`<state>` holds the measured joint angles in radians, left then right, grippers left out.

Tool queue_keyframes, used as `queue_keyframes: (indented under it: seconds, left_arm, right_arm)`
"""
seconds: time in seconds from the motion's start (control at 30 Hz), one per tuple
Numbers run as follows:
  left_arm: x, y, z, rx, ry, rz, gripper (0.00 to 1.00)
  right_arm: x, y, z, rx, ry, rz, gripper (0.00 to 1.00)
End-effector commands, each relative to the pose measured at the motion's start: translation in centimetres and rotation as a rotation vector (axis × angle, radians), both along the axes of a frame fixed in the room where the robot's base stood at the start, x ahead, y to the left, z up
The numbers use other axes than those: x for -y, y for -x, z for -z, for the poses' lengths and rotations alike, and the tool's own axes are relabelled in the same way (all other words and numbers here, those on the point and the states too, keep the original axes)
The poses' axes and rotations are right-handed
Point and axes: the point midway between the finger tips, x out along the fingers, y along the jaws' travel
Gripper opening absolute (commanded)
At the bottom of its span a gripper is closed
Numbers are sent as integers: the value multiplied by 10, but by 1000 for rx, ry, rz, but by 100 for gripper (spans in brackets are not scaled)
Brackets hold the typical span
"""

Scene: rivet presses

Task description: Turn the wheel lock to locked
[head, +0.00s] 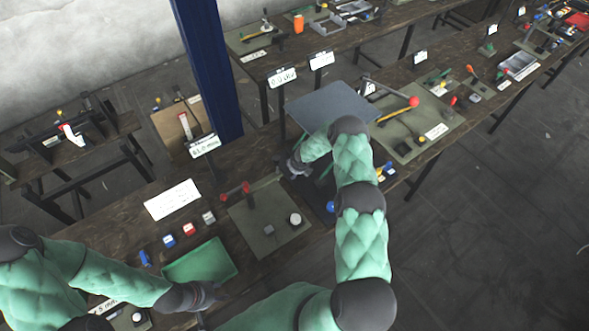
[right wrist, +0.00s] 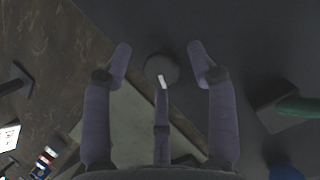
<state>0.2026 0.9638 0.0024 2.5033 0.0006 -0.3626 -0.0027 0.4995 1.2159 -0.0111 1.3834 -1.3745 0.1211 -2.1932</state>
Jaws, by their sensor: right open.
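A dark round knob (right wrist: 164,65), likely the wheel lock, is in the middle of the right wrist view. It has a short white mark on its lower part. My right gripper (right wrist: 160,58) is open, with one finger left of the knob, one right of it and a third below. Gaps show between the side fingers and the knob; I cannot tell whether the lower finger touches it. In the head view my right gripper (head: 296,165) is at the bench by a dark panel, and the knob cannot be made out there. My left gripper (head: 197,297) is beside the green tray; its fingers are unclear.
The green tray (head: 228,266) is on the near bench. A grey-green plate (head: 262,240) with red-handled parts lies between the grippers. A dark raised panel (head: 340,101) stands just behind my right gripper. A blue post (head: 209,70) rises behind the bench.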

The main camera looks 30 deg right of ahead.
Motion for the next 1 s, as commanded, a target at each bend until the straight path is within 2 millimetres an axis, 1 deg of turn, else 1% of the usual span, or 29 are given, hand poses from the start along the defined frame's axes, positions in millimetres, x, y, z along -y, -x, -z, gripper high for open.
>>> queue_keyframes:
  seconds: [0.33,0.37,0.4,0.47,0.5,0.53,0.57,0.83,1.0]
  left_arm:
    - [0,0,0,0,0,0,40]
    - [0,0,0,0,0,0,40]
    - [0,0,0,0,0,0,40]
    - [0,0,0,0,0,0,40]
    - [0,0,0,0,0,0,40]
    - [0,0,0,0,0,0,40]
    - [0,0,0,0,0,0,40]
    - [0,0,3,0,0,0,40]
    - [0,0,14,0,0,0,40]
  right_arm:
    - [0,-1,2,0,0,0,58]
    - [0,-1,2,0,0,0,55]
    - [0,-1,2,0,0,0,44]
    - [0,-1,2,0,0,0,27]
    - [0,-1,2,0,0,0,16]
    - [0,-1,2,1,0,0,7]
    - [0,-1,2,1,0,0,5]
    - [1,-3,1,4,2,7,5]
    - [2,-4,1,8,5,38,5]
